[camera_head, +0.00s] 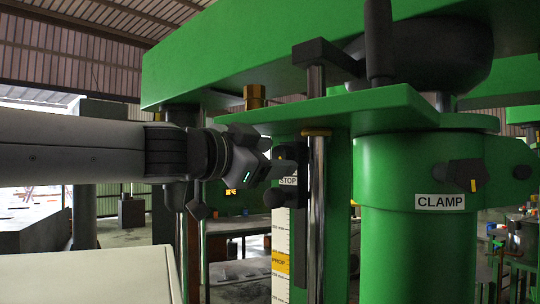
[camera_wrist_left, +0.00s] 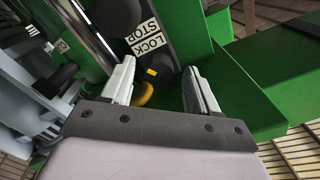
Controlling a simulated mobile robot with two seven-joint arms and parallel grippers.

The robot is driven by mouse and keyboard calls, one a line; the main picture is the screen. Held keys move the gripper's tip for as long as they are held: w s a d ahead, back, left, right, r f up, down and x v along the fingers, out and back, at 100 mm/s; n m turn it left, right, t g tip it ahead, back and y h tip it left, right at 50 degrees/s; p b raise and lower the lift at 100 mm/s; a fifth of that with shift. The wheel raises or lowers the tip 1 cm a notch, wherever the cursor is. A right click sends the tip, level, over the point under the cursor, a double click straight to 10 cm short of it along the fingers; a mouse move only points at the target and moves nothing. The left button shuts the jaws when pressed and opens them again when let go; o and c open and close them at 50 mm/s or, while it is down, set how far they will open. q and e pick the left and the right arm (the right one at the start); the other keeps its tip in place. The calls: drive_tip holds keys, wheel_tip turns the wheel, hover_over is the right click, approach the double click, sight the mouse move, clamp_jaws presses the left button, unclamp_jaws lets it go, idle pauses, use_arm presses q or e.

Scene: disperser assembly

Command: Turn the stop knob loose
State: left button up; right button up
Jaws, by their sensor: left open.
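My left gripper (camera_head: 280,170) reaches in from the left to the STOP label (camera_head: 289,181) on the green machine. In the left wrist view its two fingers (camera_wrist_left: 158,78) are spread apart. A black part with a yellow mark (camera_wrist_left: 151,72), which looks like the stop knob, shows between and beyond the fingers, beside the STOP (camera_wrist_left: 132,33) and LOCK labels. I cannot tell whether a finger touches it. My right gripper is not in view.
A steel rod (camera_head: 317,190) and a scale strip (camera_head: 281,255) stand close to the gripper. A green beam (camera_head: 330,109) crosses above. The CLAMP knob (camera_head: 466,175) with its label sits on the green column at right. A pale surface (camera_head: 90,278) lies at lower left.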

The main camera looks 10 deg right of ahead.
use_arm(q)
drive_tip(key=shift+c, duration=0.2)
drive_tip(key=c, duration=1)
drive_tip(key=shift+n, duration=0.4)
drive_tip(key=n, duration=0.4)
drive_tip(key=shift+n, duration=0.3)
drive_tip(key=n, duration=0.5)
drive_tip(key=shift+s, duration=0.1)
drive_tip(key=n, duration=0.5)
drive_tip(key=shift+d+r+n, duration=0.1)
drive_tip(key=shift+r+n, duration=0.05)
drive_tip(key=shift+n, duration=0.25)
drive_tip(key=n, duration=0.5)
drive_tip(key=shift+s+r+n, duration=0.1)
drive_tip(key=shift+n, duration=0.2)
